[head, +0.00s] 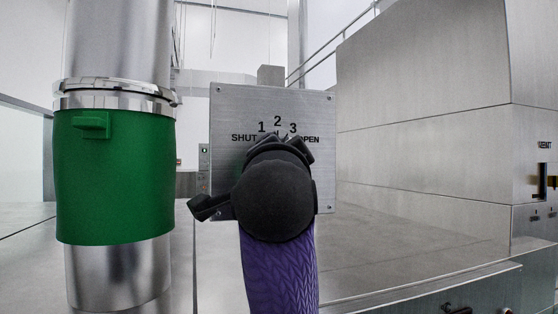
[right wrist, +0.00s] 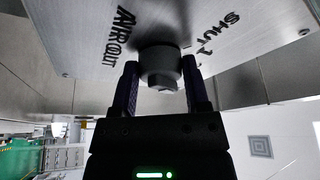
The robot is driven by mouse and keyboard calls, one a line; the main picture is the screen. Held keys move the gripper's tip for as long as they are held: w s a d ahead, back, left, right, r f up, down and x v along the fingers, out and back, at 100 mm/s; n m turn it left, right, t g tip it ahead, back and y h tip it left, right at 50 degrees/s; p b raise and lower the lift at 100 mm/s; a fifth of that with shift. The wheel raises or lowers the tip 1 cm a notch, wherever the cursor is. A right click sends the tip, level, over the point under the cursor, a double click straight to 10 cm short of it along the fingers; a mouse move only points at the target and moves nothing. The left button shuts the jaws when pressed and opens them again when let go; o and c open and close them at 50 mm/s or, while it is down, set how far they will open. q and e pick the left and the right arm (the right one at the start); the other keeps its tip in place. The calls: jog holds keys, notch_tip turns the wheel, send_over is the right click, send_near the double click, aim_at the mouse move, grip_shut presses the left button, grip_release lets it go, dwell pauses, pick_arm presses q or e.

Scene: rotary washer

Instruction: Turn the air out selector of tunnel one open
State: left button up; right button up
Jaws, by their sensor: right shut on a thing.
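The air out selector is a dark round knob (right wrist: 158,62) on a brushed metal panel (head: 230,110) marked SHUT, 1, 2, 3 and OPEN. In the right wrist view the panel (right wrist: 90,45) shows AIR OUT and SHUT 1 lettering. My right gripper (right wrist: 160,75) is shut on the knob, with one purple-black finger on each side of it. In the head view my purple and black right arm covers the knob, so its pointer position cannot be told. My left gripper is not in view.
A metal pipe with a green sleeve (head: 115,185) stands left of the panel. A large steel housing (head: 425,85) fills the right side, with a metal ledge (head: 400,235) below it. The knob's surroundings on the panel are flat.

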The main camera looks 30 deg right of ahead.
jog(key=m, duration=0.2)
jog(key=m+g+p, duration=0.1)
jog(key=m, duration=0.1)
jog(key=shift+a+r+g, duration=0.1)
jog(key=shift+r+g, duration=0.1)
jog(key=shift+g, duration=0.1)
jog(key=shift+r+m+g+p, duration=0.1)
jog(key=shift+m+g+p, duration=0.7)
jog(key=shift+m, duration=0.9)
grip_shut()
jog(key=shift+y, duration=0.3)
jog(key=o, duration=1.3)
grip_release()
jog(key=b+v, duration=0.3)
jog(key=v, duration=0.7)
